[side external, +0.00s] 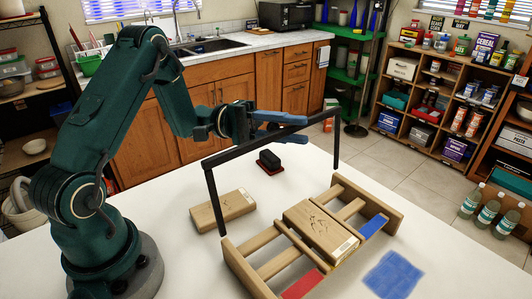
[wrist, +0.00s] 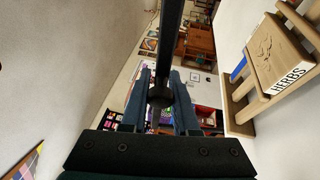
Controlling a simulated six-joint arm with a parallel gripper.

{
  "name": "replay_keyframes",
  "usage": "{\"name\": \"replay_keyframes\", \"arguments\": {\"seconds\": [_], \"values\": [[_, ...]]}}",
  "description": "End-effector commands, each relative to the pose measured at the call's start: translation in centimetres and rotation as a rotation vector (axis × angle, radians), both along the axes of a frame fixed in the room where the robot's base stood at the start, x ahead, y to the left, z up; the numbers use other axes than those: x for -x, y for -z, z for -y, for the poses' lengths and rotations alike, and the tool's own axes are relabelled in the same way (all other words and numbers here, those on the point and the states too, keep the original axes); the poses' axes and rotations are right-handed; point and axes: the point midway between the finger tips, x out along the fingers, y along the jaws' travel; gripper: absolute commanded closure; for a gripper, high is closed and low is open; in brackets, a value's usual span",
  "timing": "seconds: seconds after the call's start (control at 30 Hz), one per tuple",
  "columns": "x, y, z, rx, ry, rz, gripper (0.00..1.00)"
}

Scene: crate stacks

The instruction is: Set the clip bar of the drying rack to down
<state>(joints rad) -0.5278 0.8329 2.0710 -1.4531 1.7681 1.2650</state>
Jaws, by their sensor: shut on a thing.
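The drying rack (side external: 240,262) is a light wooden slatted frame on the white table. Its black clip bar (side external: 232,153) stands raised above the rack on two upright black legs, along the rack's far side. My gripper (side external: 291,122) has blue fingers and is shut on the bar's top rail, right of its middle. In the wrist view the dark bar (wrist: 171,40) runs between the fingers, with a round dark knob (wrist: 160,95) there. A wooden block marked HERBS (side external: 318,228) lies on the slats; it also shows in the wrist view (wrist: 277,52).
A second wooden block (side external: 222,210) lies left of the rack, and a black block on a red base (side external: 269,162) sits behind it. A blue square (side external: 393,275) lies at the front right. Red (side external: 301,285) and blue (side external: 373,226) patches mark the rack.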

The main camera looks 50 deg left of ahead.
Motion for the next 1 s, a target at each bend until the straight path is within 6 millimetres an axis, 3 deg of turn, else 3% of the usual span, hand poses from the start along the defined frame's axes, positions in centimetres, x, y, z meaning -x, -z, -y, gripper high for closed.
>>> {"name": "replay_keyframes", "arguments": {"seconds": [0.47, 1.0], "values": [[0.2, 0.0, 1.6, -0.103, 0.010, -0.003, 1.00], [0.5, 0.7, 8.1, -0.571, 0.012, 0.023, 1.00]]}}
